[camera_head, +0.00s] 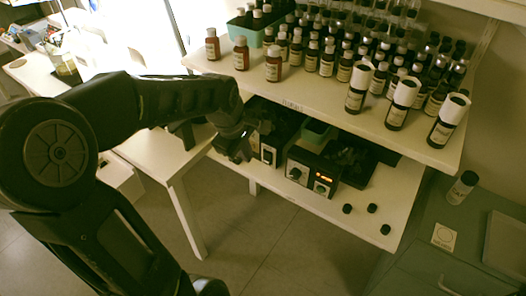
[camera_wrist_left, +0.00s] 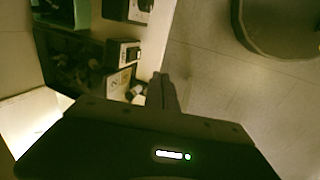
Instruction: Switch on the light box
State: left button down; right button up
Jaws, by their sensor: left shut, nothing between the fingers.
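My left gripper (camera_head: 236,150) is shut and empty in front of the lower shelf, at the left end of its row of devices. Its dark fingers (camera_wrist_left: 163,94) also show in the left wrist view. Just right of it in the head view is a black box with a pale switch plate (camera_head: 268,153). I cannot tell for sure which one is the light box. The wrist view shows dark boxes with pale front plates (camera_wrist_left: 124,52) beside the fingers. My right gripper is out of view.
The upper shelf (camera_head: 300,105) carries rows of brown bottles, some white-capped, above the devices. Small black caps (camera_head: 372,208) lie on the lower shelf's right part. A white table (camera_head: 165,150) is at the left, and a green-grey cabinet (camera_head: 440,265) at the right. Floor in front is clear.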

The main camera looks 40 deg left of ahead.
aim_at(267, 158)
pick_arm(q)
jog(key=shift+w, duration=0.1)
jog(key=shift+f, duration=0.15)
jog(key=shift+w+a+f, duration=0.1)
jog(key=shift+w+f, duration=1.1)
jog(key=shift+f, duration=0.45)
jog(key=shift+w+d+f, duration=0.1)
jog(key=shift+w+f, duration=1.05)
jog(key=shift+f, duration=0.45)
jog(key=shift+w+a+f, duration=0.1)
jog(key=shift+w+f, duration=1.1)
jog(key=shift+f, duration=0.45)
jog(key=shift+w+f+t+b, duration=0.1)
jog(key=shift+f+t+b, duration=0.25)
jog(key=shift+b, duration=0.6)
jog(key=shift+w+r, duration=0.1)
jog(key=shift+r, duration=0.25)
